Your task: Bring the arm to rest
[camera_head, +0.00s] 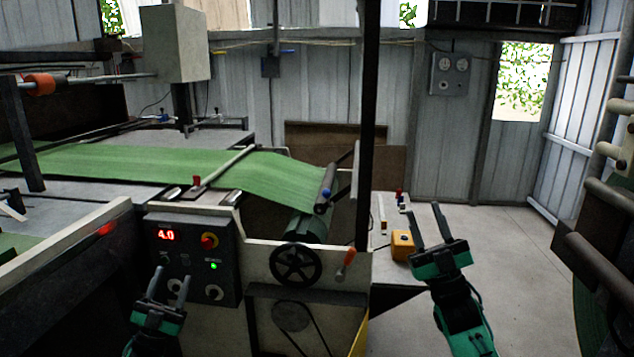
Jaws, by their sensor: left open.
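My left gripper (171,285) is at the lower left, in front of the machine's dark control panel. Its two grey fingers point up and stand apart, with nothing between them. My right gripper (428,226) is right of the machine, with its fingers up and spread apart and nothing seen between them. A small yellow box (402,245) is just left of the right gripper in the picture. Whether they touch cannot be told, but the gripper looks empty.
The control panel (228,262) shows a red 4.0, a red knob and a green light. A handwheel (295,264) and orange-handled lever (346,262) sit beside it. Green woven web (230,172) runs over the machine. Rollers (598,262) stand at the right edge. Concrete floor (510,250) is clear between.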

